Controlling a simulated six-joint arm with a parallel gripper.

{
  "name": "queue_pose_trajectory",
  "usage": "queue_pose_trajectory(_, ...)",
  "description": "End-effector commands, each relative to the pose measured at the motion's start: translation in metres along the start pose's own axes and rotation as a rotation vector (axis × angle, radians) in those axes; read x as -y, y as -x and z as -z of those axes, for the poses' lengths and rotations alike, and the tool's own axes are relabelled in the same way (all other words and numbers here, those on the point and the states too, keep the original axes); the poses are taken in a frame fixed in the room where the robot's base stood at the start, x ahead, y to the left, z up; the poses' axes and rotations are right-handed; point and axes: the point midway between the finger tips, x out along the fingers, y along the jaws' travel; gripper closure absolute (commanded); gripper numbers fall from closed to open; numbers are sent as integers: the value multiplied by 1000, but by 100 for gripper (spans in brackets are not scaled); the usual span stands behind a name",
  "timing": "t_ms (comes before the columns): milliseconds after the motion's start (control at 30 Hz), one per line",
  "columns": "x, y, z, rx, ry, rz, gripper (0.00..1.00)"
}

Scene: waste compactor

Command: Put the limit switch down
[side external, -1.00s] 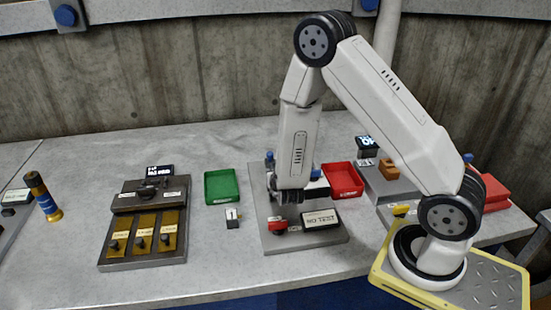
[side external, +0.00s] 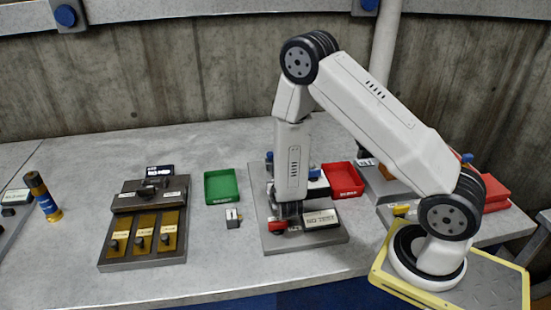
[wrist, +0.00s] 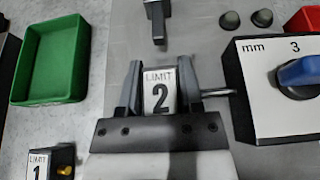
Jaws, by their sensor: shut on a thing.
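My gripper (wrist: 159,78) is shut on a limit switch labelled LIMIT 2 (wrist: 159,98), with one finger on each side of it. In the side view my gripper (side external: 288,210) is low over the grey base plate (side external: 325,239), and the held switch cannot be made out there. Whether the switch touches the plate cannot be told. A short metal rod (wrist: 216,92) lies between the right finger and the white dial box (wrist: 285,75). Another switch, labelled LIMIT 1 (wrist: 50,163), stands on the table left of the plate; it also shows in the side view (side external: 233,218).
A green tray (side external: 221,187) is left of the plate and a red tray (side external: 343,181) is right of it. A NO TEST display (side external: 320,218) and a red part (side external: 278,228) sit at the plate's front. A dark console (side external: 148,223) stands farther left.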

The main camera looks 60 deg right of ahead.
Motion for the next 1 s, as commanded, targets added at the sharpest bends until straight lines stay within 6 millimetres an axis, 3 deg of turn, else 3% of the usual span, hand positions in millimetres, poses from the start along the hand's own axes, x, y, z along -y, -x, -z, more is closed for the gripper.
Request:
queue_pose_trajectory(33,0,0,0,0,0,0,44)
queue_pose_trajectory(100,0,0,0,0,0,0,22)
queue_pose_trajectory(133,0,0,0,0,0,0,18)
queue_pose_trajectory(633,0,2,-3,0,1,-1,18)
queue_pose_trajectory(1000,-2,46,-3,0,2,-4,18)
